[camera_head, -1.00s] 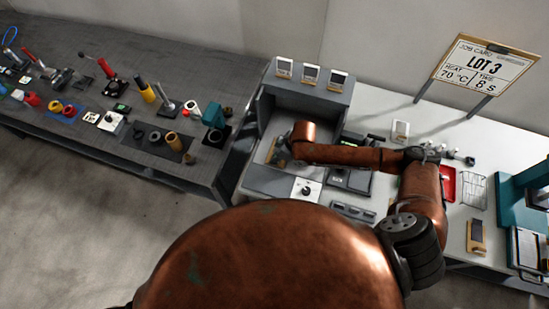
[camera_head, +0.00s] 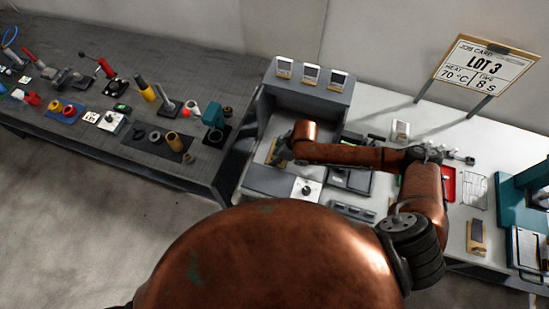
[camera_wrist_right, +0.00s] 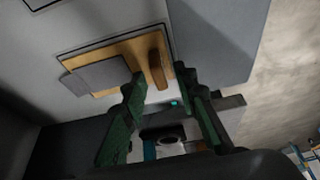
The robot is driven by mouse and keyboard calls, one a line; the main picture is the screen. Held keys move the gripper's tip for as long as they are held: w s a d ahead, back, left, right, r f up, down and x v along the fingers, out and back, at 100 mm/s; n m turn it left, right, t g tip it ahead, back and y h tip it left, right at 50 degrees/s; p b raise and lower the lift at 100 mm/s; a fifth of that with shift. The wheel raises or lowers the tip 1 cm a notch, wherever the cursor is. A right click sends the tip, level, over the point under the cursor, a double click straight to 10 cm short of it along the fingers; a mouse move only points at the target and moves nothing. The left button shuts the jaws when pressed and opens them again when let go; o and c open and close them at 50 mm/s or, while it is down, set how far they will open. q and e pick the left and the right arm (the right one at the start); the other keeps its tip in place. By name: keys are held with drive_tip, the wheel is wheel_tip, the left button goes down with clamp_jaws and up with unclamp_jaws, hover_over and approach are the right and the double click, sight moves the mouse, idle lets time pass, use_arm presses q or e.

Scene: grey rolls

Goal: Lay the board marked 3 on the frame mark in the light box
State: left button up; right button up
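The light box (camera_head: 262,128) is the grey open-fronted housing left of centre in the head view. A tan wooden board (camera_head: 272,150) lies on its pale floor. In the right wrist view the board (camera_wrist_right: 130,50) has a grey plate on it and a raised wooden grip (camera_wrist_right: 157,68); no number can be read. A dark outline, seemingly the frame mark (camera_wrist_right: 100,42), shows along its upper edge, with the board roughly inside it. My right gripper (camera_wrist_right: 160,76) is inside the box, its green fingers apart on either side of the grip, just short of it. My left gripper is out of view.
Three small cards (camera_head: 311,73) stand on the box top. A similar wooden piece (camera_head: 477,236) lies on the white bench at right, near a red tray (camera_head: 446,184) and wire basket (camera_head: 474,190). A job card sign (camera_head: 484,70) reads LOT 3.

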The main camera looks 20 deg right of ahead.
drive_tip(key=v, duration=1.1)
drive_tip(key=shift+r, duration=0.25)
